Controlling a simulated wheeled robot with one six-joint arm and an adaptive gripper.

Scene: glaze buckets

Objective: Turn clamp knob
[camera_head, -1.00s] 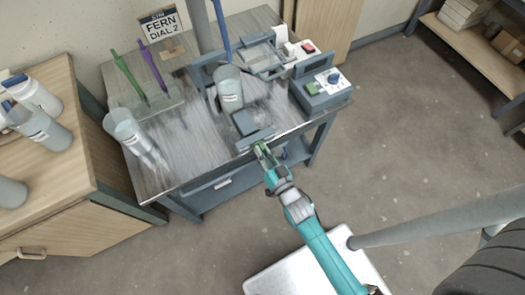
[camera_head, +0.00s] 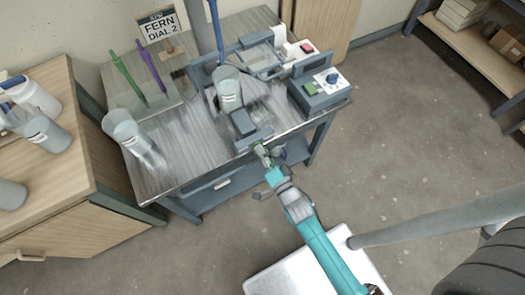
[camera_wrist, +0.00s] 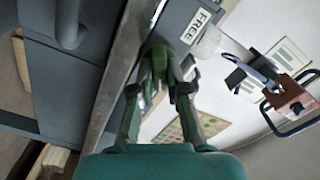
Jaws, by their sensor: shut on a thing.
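The clamp knob (camera_wrist: 160,52) is a green piece at the front of the clamp, partly hidden behind my fingers in the wrist view. My gripper (camera_head: 260,150) is at the front edge of the metal bench, shut on this knob; its fingers (camera_wrist: 163,78) also show in the wrist view. The grey clamp block (camera_head: 244,122) sits just behind the knob. A label reading "FREE" (camera_wrist: 200,25) is on the clamp in the wrist view. A grey bucket (camera_head: 228,86) stands behind the clamp block, with a blue stirring rod (camera_head: 216,30) above it.
A control box (camera_head: 318,90) with a green button and blue dial stands at the bench's right. A sign (camera_head: 161,25) reads "FERN DIAL 2". Green (camera_head: 128,76) and purple (camera_head: 153,65) rods stand at the left, near another bucket (camera_head: 121,126). Open floor lies right of the bench.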

